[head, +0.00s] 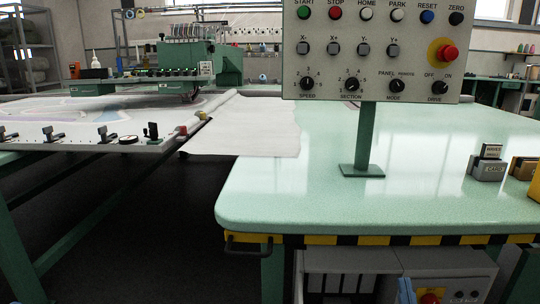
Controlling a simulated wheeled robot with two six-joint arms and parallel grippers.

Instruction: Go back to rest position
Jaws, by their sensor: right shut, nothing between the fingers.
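My right gripper (405,291) shows only in small part at the bottom edge of the head view, low in front of the cabinet under the table. It is shut and holds nothing that I can see. It is below the tabletop and apart from the control panel. Most of it and its arm are cut off by the frame. My left gripper is not in view.
A pale green table (290,200) with a striped front edge fills the right. A control panel (372,50) stands on it on a post.

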